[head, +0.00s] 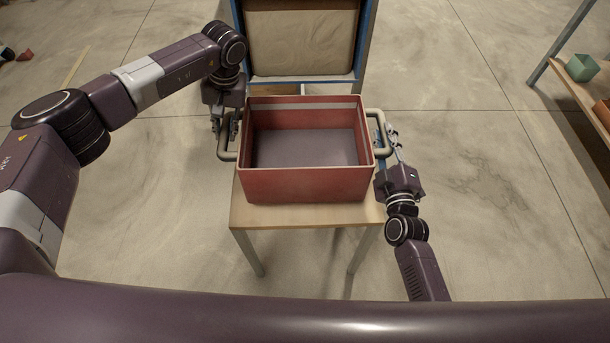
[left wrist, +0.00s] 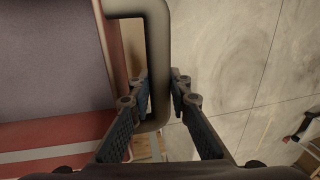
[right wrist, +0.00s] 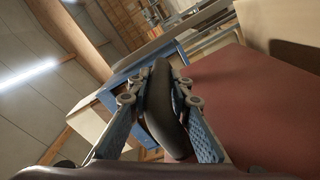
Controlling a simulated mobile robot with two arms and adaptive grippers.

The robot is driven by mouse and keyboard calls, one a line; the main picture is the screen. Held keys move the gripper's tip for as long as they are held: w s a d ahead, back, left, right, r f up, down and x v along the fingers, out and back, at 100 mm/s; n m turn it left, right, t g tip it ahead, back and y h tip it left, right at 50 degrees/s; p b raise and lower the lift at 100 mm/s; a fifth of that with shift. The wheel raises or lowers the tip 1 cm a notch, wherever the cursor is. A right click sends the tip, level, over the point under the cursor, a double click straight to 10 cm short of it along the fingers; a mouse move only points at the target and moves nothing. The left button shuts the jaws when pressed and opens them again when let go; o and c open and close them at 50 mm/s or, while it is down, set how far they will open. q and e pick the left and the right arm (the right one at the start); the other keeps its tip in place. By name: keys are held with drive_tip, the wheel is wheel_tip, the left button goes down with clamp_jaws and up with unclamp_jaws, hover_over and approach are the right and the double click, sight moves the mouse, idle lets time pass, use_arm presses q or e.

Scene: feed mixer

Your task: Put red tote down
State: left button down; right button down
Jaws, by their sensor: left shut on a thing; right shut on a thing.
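The red tote (head: 305,185) is an open, empty box with a grey inside bottom and a bar handle on each side. In the head view it is over the small wooden table (head: 250,215); I cannot tell if its base touches the top. My left gripper (head: 226,140) is shut on the left handle (left wrist: 157,60), which runs between its fingers in the left wrist view. My right gripper (head: 384,145) is shut on the right handle (right wrist: 160,105), seen between its fingers in the right wrist view. The tote looks about level.
A blue-framed bin with a beige inside (head: 302,40) stands just behind the tote. A wooden shelf (head: 572,88) with a green container (head: 581,67) is at the far right. The concrete floor is clear on both sides of the table.

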use_arm(q)
drive_tip(key=shift+w+d, duration=0.1)
drive_tip(key=shift+d, duration=0.05)
use_arm(e)
drive_tip(key=shift+a, duration=0.1)
